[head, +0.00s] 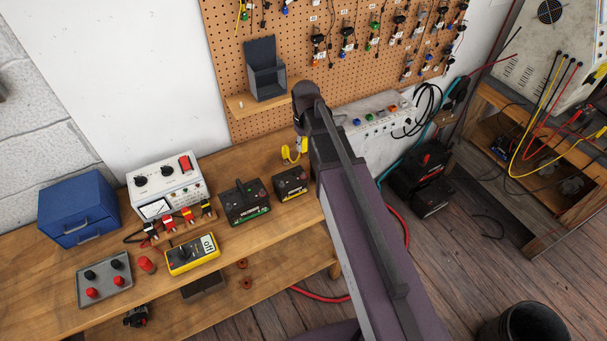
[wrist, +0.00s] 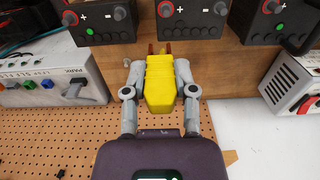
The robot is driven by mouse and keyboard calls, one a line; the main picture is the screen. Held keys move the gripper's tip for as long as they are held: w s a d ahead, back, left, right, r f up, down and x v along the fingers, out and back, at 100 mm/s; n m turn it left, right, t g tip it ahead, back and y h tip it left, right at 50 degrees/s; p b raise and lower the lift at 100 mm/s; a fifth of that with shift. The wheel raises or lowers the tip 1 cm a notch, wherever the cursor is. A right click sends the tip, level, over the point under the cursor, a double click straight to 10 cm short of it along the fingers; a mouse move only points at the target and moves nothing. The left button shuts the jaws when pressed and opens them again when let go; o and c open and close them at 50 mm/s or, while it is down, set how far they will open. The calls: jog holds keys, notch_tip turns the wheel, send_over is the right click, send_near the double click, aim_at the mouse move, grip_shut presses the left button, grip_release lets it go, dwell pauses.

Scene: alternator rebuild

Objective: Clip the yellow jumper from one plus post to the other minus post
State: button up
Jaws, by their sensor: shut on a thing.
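My gripper (wrist: 160,76) is shut on a yellow clip of the jumper (wrist: 160,92), its two copper-coloured tips pointing at the black batteries. In the head view the yellow jumper (head: 293,155) hangs below my gripper (head: 301,135), above the back of the bench. The wrist view shows a left battery (wrist: 92,36), a middle battery (wrist: 188,30) and a right battery (wrist: 292,36), each with a plus mark and posts. The clip tips are just short of the middle battery, apparently not touching a post. The head view shows two batteries (head: 245,209) (head: 291,189); my arm may hide another.
A yellow multimeter (head: 193,254), a white meter box (head: 165,184) with clips, a grey tray (head: 104,283) and a blue drawer box (head: 78,208) stand left on the bench. A white panel box (head: 372,119) is behind my arm. A pegboard (head: 290,60) rises behind.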

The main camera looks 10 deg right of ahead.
aim_at(304, 174)
jog(key=f+b, duration=0.1)
jog(key=s+f+b, duration=0.1)
jog(key=f+b, duration=0.1)
jog(key=shift+s+a+f, duration=0.1)
jog(key=shift+s+a, duration=0.15)
jog(key=shift+s, duration=0.1)
jog(key=shift+f+b, duration=1)
jog(key=shift+b, duration=0.15)
jog(key=shift+f+b, duration=1.2)
jog(key=o, duration=0.9)
jog(key=shift+r, duration=0.15)
